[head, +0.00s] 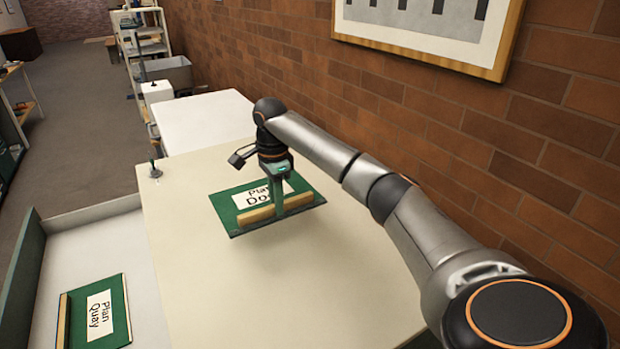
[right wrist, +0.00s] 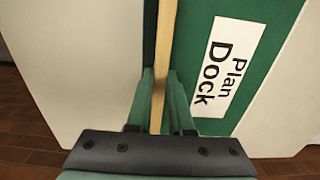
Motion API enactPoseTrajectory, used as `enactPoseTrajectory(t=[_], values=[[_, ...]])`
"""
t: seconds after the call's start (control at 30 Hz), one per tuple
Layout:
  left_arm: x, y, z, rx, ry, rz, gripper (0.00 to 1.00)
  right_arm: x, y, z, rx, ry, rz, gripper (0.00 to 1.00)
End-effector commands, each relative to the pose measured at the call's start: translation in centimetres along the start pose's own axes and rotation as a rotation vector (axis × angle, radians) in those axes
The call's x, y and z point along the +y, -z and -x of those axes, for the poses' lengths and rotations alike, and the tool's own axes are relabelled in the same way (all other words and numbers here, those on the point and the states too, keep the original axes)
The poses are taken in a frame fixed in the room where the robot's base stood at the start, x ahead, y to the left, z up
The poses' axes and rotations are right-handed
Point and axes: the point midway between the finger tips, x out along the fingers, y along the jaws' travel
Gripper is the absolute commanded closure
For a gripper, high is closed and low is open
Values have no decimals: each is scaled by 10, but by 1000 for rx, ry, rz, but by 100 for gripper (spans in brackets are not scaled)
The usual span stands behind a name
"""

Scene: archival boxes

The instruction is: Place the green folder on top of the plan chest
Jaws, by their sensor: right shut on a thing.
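A green folder (head: 240,212) with a white label, partly covered in the head view, is over the cream top of the plan chest (head: 290,295). Its label reads "Plan Dock" in the right wrist view (right wrist: 228,68). My right gripper (head: 281,205) is shut on the folder's wooden spine, which runs between the fingers in the right wrist view (right wrist: 160,95). The folder looks roughly flat; I cannot tell whether it touches the top or hangs just above it. A second green folder (head: 72,318), labelled "Plan Quay", lies in the open drawer (head: 90,245) at lower left. My left gripper is not in view.
A small dark-topped object (head: 155,170) stands at the chest top's far left corner. A white surface (head: 205,118) adjoins behind. A brick wall (head: 440,110) with a framed picture (head: 430,25) runs along the right. The near part of the chest top is clear.

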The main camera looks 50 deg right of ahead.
Motion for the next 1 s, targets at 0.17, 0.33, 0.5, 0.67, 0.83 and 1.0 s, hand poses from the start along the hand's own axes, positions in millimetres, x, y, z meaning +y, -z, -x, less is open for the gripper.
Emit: enactPoseTrajectory(t=[0.17, 0.33, 0.5, 0.67, 0.83, 1.0], values=[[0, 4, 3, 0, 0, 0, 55, 30, 28, -16, 7, -3, -2, 100], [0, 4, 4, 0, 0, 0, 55, 49, 44, -48, 5, -4, -1, 100], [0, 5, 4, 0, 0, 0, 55, 58, 51, -64, 1, -1, 0, 100], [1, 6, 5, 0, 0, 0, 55, 67, 58, -77, 3, -3, -1, 100], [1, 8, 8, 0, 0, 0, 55, 66, 57, -100, 0, -2, 0, 100], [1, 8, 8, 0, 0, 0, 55, 65, 57, -106, 0, 1, 1, 100]])
